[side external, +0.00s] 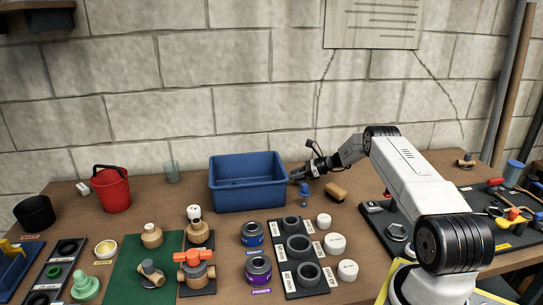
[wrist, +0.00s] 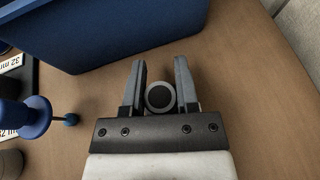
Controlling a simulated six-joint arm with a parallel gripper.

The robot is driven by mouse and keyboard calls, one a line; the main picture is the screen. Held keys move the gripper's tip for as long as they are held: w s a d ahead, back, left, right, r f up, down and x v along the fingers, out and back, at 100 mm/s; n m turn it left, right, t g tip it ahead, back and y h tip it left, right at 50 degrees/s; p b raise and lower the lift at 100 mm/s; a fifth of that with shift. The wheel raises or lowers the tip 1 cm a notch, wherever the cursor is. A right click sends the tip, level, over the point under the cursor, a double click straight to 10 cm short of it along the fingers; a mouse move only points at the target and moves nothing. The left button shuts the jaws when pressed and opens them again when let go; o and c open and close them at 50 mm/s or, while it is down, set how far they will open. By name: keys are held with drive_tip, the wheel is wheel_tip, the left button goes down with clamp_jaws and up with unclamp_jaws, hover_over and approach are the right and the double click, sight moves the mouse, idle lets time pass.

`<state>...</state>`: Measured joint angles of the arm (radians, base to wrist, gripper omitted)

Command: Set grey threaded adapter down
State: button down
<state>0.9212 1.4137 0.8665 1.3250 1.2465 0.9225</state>
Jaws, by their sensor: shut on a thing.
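The grey threaded adapter (wrist: 160,97) shows in the wrist view as a grey ring with a dark centre, between the fingers of my gripper (wrist: 159,82). The jaws are shut on it. In the side view my gripper (side external: 300,173) is low beside the right end of the blue bin (side external: 250,197); I cannot make out the adapter there. In the wrist view the bin's wall (wrist: 105,42) is ahead and to the left of the fingers. The contact between adapter and table cannot be judged.
A blue knobbed object (side external: 304,189) stands just below my gripper in the side view, and at left in the wrist view (wrist: 28,118). A brown block (side external: 336,191) lies nearby. A black tray with several grey rings (side external: 298,246) is in front. Bare table (wrist: 245,80) lies right of the fingers.

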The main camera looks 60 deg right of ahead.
drive_tip(key=shift+f, duration=0.6)
drive_tip(key=shift+f, duration=0.15)
drive_tip(key=shift+c, duration=1.8)
unclamp_jaws()
drive_tip(key=shift+s+d+r, duration=0.35)
drive_tip(key=shift+s+r, duration=0.05)
drive_tip(key=shift+s, duration=0.05)
drive_tip(key=v, duration=1.1)
drive_tip(key=shift+f, duration=0.1)
